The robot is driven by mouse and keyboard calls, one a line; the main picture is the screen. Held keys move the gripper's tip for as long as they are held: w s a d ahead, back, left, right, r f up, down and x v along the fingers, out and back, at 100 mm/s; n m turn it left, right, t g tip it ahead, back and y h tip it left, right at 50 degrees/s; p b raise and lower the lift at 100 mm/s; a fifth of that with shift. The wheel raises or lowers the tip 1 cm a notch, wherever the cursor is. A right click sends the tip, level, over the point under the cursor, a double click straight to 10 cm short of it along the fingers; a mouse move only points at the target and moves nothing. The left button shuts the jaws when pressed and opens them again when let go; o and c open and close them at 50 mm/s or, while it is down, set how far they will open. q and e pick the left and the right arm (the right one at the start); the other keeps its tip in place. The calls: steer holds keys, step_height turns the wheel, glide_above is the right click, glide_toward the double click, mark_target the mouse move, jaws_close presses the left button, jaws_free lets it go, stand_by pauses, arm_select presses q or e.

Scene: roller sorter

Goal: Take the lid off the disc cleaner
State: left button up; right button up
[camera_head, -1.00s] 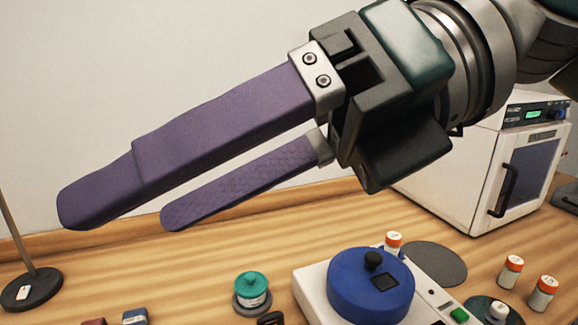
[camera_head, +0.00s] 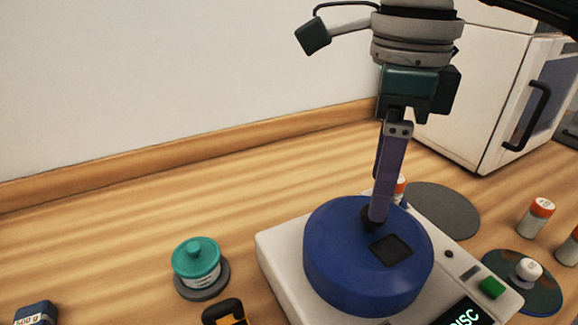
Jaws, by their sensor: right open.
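The disc cleaner (camera_head: 283,262) is a white box with a green button and a lit panel at its front right. Its round blue lid (camera_head: 335,265) sits on top, with a dark square (camera_head: 391,249) and a small black knob (camera_head: 367,221). My right gripper (camera_head: 376,214) points straight down over the lid, its purple fingers open. The fingertips are at the knob and partly hide it; I cannot tell whether they touch it. One finger mostly hides the other. My left gripper is not in view.
A teal-lidded jar (camera_head: 196,262) stands left of the cleaner. Behind it lie a grey round mat (camera_head: 443,210) and an orange-capped vial (camera_head: 400,184), partly hidden. More vials (camera_head: 536,216) and a dark disc (camera_head: 541,298) are at right. A white oven (camera_head: 475,95) stands behind.

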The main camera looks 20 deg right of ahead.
mark_target(369, 233)
steer(key=shift+f, duration=1.9)
jaws_close()
